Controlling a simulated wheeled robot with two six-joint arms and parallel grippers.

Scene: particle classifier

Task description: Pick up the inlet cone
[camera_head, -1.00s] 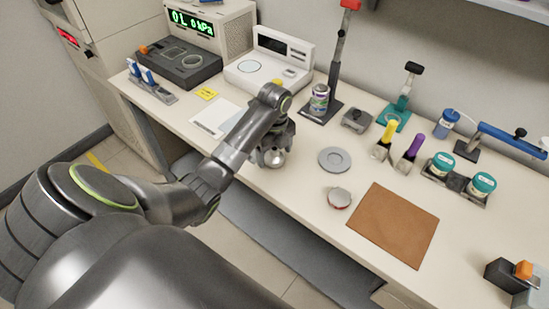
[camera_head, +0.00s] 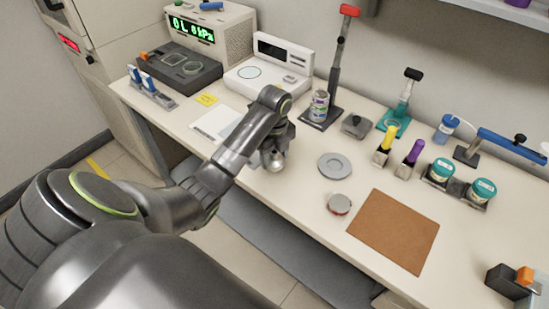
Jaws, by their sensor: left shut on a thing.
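The inlet cone (camera_head: 277,166), a small silvery rounded metal piece, is at the tips of my left gripper (camera_head: 274,156). The gripper is shut on it, over the front part of the bench, left of the grey round disc. The fingers and wrist hide the cone's upper part. I cannot tell whether the cone still touches the bench. My right gripper is not in view.
A grey disc (camera_head: 334,166) and a small red-and-silver round tin (camera_head: 339,204) lie right of the gripper. A brown mat (camera_head: 394,230) is farther right. A can (camera_head: 318,105) on a stand and a white balance (camera_head: 268,72) stand behind. Yellow- and purple-handled brushes (camera_head: 410,155) stand at right.

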